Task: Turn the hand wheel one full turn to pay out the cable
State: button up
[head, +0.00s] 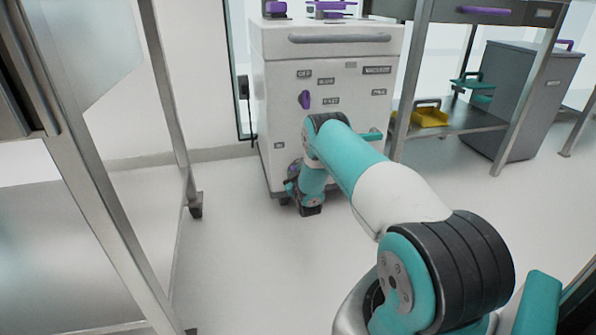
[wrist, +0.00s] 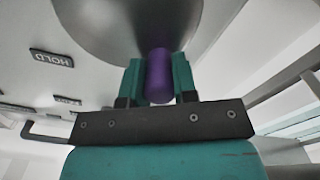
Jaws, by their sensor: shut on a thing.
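The hand wheel (wrist: 115,25) shows at the top of the wrist view as a smooth grey round disc, cut off by the frame edge. A purple cylindrical grip (wrist: 159,82) stands out from it. My gripper (wrist: 158,66) has one teal finger on each side of this grip and is shut on it. In the head view my gripper (head: 293,184) is low at the front of the white cabinet (head: 285,75). My arm and wrist hide most of the wheel there, so how far it is turned cannot be told.
A purple knob (head: 305,99) and several small labels are on the cabinet front above my gripper. A metal frame (head: 165,90) stands at the left. A bench with a yellow tray (head: 430,117) and a grey bin (head: 525,100) are at the right. The floor before the cabinet is clear.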

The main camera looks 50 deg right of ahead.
jog(key=shift+w+a+f+n+b, duration=0.1)
jog(key=shift+f+n+b, duration=0.55)
jog(key=shift+n, duration=1.2)
jog(key=shift+w+a+f+n+b, duration=0.25)
jog(key=shift+f+n, duration=0.65)
jog(key=shift+n, duration=0.9)
jog(key=shift+s+f+n+b, duration=0.15)
jog(key=shift+f+n+b, duration=0.5)
jog(key=shift+n, duration=1.2)
jog(key=shift+f, duration=0.15)
jog(key=o, duration=0.9)
